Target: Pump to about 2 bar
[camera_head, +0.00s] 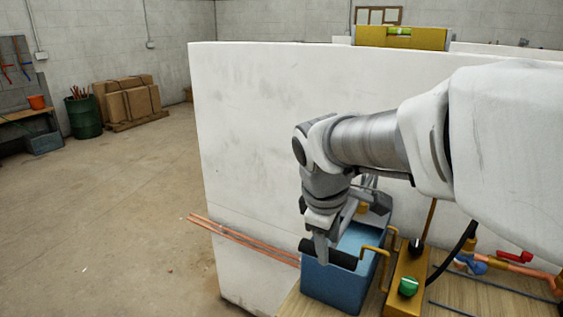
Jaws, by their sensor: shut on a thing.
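A blue open-topped pump tank (335,288) stands on the wooden bench at the lower middle. My gripper (322,252) points down over its near left corner and is shut on a black cylindrical handle grip (344,260). The grip lies slightly tilted across the top of the tank. The gripper and wrist hide part of the grip and the tank's far side. A brass-coloured block (405,268) with a green knob (408,287) and a dark knob stands right of the tank. No gauge reading is visible.
A black hose (453,250) curves right from the block towards copper pipework with a red valve handle (515,257). Copper pipes (243,241) stick out left of the tank. The floor at left is clear.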

